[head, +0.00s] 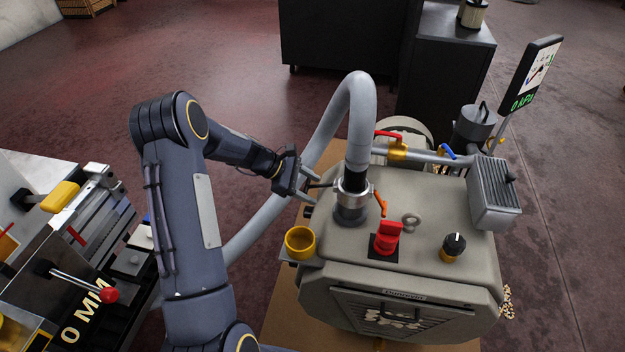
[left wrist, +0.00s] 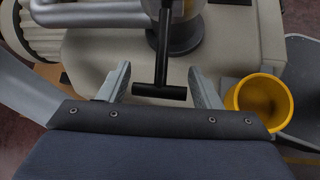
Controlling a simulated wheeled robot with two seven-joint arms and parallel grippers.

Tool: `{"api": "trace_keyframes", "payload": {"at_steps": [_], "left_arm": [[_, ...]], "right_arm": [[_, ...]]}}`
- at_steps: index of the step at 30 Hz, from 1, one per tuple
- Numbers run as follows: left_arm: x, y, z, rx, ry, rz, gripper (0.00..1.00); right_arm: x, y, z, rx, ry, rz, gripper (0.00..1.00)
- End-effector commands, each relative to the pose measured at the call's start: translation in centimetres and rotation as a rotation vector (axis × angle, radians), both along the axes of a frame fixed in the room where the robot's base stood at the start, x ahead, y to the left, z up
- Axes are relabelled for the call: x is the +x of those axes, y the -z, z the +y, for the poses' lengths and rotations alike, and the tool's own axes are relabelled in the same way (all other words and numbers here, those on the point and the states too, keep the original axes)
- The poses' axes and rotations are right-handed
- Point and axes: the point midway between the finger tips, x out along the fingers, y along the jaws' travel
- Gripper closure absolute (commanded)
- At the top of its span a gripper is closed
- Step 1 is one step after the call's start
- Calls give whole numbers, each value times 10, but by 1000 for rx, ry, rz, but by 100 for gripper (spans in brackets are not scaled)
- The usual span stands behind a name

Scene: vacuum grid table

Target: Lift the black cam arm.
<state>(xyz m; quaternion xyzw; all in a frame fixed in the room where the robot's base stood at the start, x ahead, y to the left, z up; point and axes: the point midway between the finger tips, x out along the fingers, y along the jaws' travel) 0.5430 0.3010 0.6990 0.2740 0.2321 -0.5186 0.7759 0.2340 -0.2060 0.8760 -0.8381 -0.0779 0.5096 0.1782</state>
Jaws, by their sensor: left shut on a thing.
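The black cam arm (head: 321,185) sticks out from the left side of the metal hose coupling (head: 352,193) on top of the beige machine. In the left wrist view the cam arm (left wrist: 162,88) shows as a black T-shaped handle. My left gripper (head: 310,187) reaches it from the left and is shut on it. In the left wrist view the gripper's grey fingers (left wrist: 159,80) lie one on each side of the handle. Their exact contact is hard to see. An orange lever (head: 380,203) sits on the coupling's other side. My right gripper is not in view.
A grey hose (head: 361,110) rises from the coupling and loops down left behind my arm. A yellow cup (head: 300,243) stands near the machine's left edge. A red knob (head: 387,238) and a black-and-yellow knob (head: 454,246) sit in front. A metal ribbed box (head: 493,192) stands right.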

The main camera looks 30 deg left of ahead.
Motion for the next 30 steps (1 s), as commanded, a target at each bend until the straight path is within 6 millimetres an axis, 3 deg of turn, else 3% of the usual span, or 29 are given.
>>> {"api": "trace_keyframes", "payload": {"at_steps": [1, 3, 12, 30], "left_arm": [[-1, -10, -1, 37, 5, 14, 83], [-1, -13, 0, 91, 4, 26, 83], [-2, -21, 3, 254, 1, 71, 83], [-3, -20, 4, 322, -1, 91, 83]], "right_arm": [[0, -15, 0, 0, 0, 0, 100], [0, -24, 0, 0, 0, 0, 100], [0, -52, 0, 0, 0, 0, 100], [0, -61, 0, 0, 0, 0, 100]]}}
